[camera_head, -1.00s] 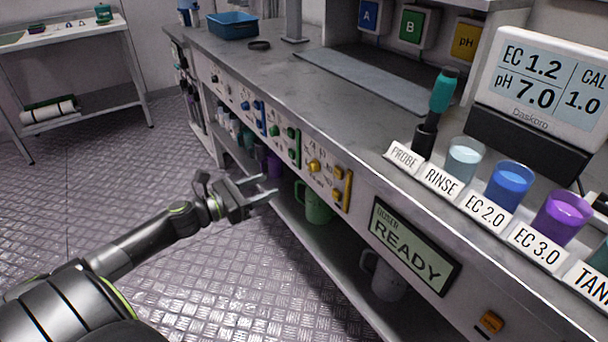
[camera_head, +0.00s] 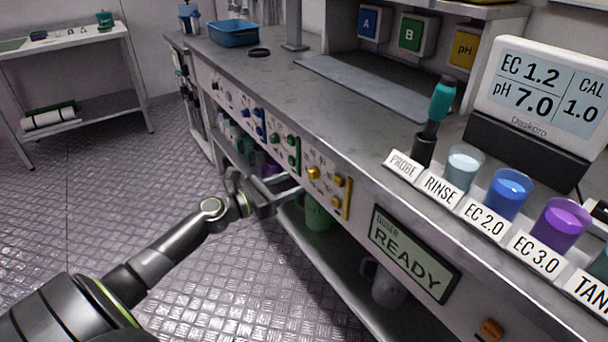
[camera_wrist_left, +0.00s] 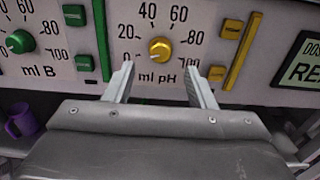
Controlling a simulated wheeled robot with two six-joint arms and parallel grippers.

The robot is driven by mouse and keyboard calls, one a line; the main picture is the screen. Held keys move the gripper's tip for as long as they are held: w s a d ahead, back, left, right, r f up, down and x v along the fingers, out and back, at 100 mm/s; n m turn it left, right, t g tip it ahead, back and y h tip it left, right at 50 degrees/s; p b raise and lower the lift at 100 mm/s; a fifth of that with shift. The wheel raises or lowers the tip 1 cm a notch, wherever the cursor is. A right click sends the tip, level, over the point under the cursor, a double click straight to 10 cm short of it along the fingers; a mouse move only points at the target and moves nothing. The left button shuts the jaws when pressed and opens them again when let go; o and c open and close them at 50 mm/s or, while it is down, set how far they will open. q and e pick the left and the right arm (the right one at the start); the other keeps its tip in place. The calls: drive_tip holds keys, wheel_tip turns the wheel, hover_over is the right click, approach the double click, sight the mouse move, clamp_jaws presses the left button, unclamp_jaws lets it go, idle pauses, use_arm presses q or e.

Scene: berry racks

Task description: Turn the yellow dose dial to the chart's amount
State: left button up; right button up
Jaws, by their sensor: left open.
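The yellow dose dial (camera_head: 313,173) sits on the front panel of the bench, and it also shows in the left wrist view (camera_wrist_left: 160,49) under a scale marked 0 to 100 and above the label "ml pH". My left gripper (camera_head: 285,189) is in front of the panel, just left of and below the dial. In the wrist view its two fingers (camera_wrist_left: 161,82) are apart and empty, with the dial beyond and between their tips, not gripped. The dial's exact pointer reading is too small to tell. No chart is clearly seen. My right gripper is not in view.
A green dial (camera_wrist_left: 19,41) lies left of the yellow one, with green buttons (camera_wrist_left: 74,15) between. Yellow buttons (camera_wrist_left: 231,29) and a yellow bar are on the right. The doser screen (camera_head: 414,254) reads READY. Mugs stand on the shelf below. Labelled cups and a meter (camera_head: 548,95) stand above.

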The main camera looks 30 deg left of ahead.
sight(310, 176)
use_arm(q)
drive_tip(key=shift+p+x, duration=0.3)
drive_tip(key=shift+x, duration=2.4)
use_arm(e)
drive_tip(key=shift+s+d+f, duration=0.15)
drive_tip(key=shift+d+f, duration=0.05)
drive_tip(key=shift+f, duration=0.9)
use_arm(q)
drive_tip(key=shift+c, duration=0.2)
drive_tip(key=c, duration=0.9)
